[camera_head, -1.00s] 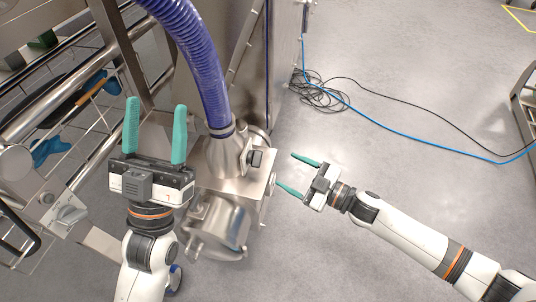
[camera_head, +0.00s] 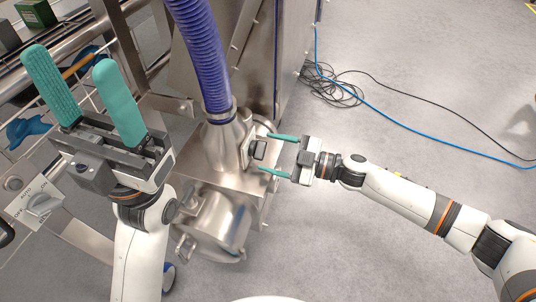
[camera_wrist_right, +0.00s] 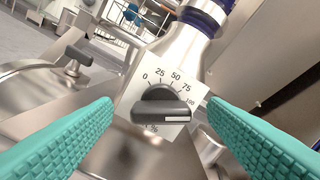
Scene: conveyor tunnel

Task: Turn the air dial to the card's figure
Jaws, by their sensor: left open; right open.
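The air dial (camera_wrist_right: 160,108) is a black knob on a pale plate marked 0, 25, 50, 75, 100 and %. Its white stripe lies near the knob's right end, below the 100 mark. In the head view the dial (camera_head: 259,150) sits on the right side of the metal cone under the blue hose. My right gripper (camera_head: 266,153) is open, pointing left, with its teal fingers on either side of the dial and no visible contact. My left gripper (camera_head: 70,58) is open and empty, high at the left. I cannot make out a card with a figure.
A ribbed blue hose (camera_head: 200,50) rises from the cone. A round metal housing (camera_head: 217,225) lies below it. A panel with a grey switch (camera_head: 43,204) is at the lower left, by a rack. Cables (camera_head: 335,88) lie on the open floor at right.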

